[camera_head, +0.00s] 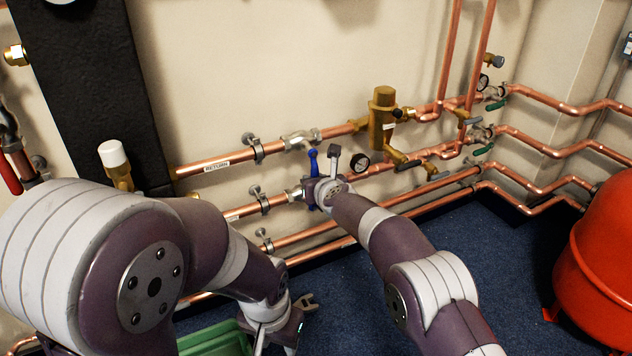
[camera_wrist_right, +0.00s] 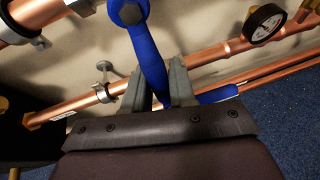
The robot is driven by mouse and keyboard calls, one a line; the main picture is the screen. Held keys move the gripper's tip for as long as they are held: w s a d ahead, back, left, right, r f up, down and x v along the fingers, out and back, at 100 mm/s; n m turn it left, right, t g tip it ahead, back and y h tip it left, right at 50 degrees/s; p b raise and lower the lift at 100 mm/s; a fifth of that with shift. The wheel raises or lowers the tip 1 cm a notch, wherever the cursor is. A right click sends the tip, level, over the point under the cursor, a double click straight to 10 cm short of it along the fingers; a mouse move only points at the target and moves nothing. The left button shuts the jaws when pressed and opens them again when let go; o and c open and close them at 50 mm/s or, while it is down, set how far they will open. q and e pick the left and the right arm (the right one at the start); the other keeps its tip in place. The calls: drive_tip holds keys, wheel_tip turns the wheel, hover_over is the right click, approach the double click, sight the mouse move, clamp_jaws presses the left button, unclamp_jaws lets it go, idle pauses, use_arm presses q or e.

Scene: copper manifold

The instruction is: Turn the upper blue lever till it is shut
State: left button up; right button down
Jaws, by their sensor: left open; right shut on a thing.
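The upper blue lever (camera_head: 313,160) hangs down from the valve on the upper copper pipe, steeply across the pipe's run. In the right wrist view its round pivot end is at the top and its blue handle (camera_wrist_right: 147,42) runs down between my fingers. My right gripper (camera_wrist_right: 160,70) is shut on this handle; in the head view the gripper (camera_head: 318,188) is partly hidden by its own wrist. Another blue piece (camera_wrist_right: 218,94), perhaps the lower lever, shows just right of the fingers. My left gripper (camera_head: 306,302) is open and empty, low over the floor.
A pressure gauge (camera_head: 359,163) and a brass fitting (camera_head: 382,115) sit right of the lever. Parallel copper pipes (camera_head: 300,235) run along the wall below. A green container (camera_head: 215,340) is beneath my left arm, and a red tank (camera_head: 600,260) stands far right.

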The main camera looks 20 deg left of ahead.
drive_tip(key=shift+s+a+f, duration=0.1)
drive_tip(key=shift+s+a, duration=0.1)
drive_tip(key=c, duration=1)
unclamp_jaws()
drive_tip(key=shift+a, duration=0.1)
drive_tip(key=shift+c, duration=0.2)
drive_tip(key=shift+s+d+r+b, duration=0.2)
drive_tip(key=shift+s+d+b, duration=0.1)
drive_tip(key=shift+d+b, duration=0.15)
drive_tip(key=b+v, duration=0.1)
drive_tip(key=v, duration=1)
drive_tip(key=shift+s+b, duration=0.3)
drive_tip(key=shift+d+r, duration=0.1)
drive_tip(key=shift+r, duration=0.05)
